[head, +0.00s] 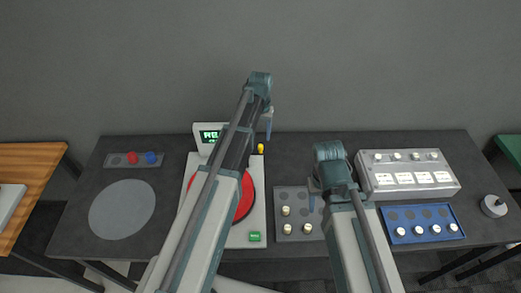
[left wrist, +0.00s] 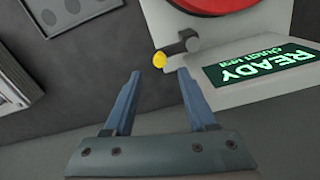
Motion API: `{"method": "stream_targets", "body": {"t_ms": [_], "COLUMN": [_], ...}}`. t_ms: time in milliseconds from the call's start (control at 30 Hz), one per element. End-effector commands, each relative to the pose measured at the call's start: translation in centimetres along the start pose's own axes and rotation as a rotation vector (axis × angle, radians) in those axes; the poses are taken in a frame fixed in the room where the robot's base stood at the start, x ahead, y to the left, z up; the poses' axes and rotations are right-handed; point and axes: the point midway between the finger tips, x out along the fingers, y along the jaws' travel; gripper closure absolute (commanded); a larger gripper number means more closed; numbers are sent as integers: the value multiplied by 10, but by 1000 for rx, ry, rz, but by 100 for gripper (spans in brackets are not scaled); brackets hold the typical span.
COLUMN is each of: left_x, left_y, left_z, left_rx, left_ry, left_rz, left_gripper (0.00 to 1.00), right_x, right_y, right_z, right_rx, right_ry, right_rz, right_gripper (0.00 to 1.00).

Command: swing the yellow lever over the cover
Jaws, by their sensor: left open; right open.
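The yellow lever's knob (head: 260,148) shows at the back right corner of a white machine (head: 255,215). In the left wrist view the yellow knob (left wrist: 159,60) sits on the end of a short dark arm (left wrist: 181,47), beside a red round part (left wrist: 212,3). This red part (head: 246,197), perhaps the cover, is partly hidden by my left arm in the head view. My left gripper (left wrist: 160,73) is open, with the knob ahead between its fingertips, apparently untouched. It also shows in the head view (head: 269,125). My right gripper (head: 314,196) is open and empty above a grey tray.
A green display (left wrist: 260,64) reading READY stands beside the lever. The grey tray (head: 283,194) holds several small pegs. A white box (head: 440,182) and a blue tray (head: 390,215) lie at the right. A grey disc (head: 122,209) lies at the left.

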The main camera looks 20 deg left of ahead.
Motion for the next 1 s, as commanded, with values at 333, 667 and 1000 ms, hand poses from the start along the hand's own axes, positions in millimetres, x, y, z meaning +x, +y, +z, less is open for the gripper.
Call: {"method": "stream_targets", "body": {"t_ms": [333, 667, 1000], "left_x": [52, 56, 56], "left_y": [0, 0, 0], "left_z": [0, 0, 0], "left_rx": [0, 0, 0], "left_ry": [0, 0, 0], "left_rz": [0, 0, 0], "left_gripper": [43, 43, 90], "right_x": [51, 55, 55], "right_y": [-5, -5, -5], "right_z": [-3, -3, -3], "right_rx": [-11, -13, -13], "right_ry": [0, 0, 0], "right_rz": [2, 3, 2], "right_gripper": [50, 50, 50]}}
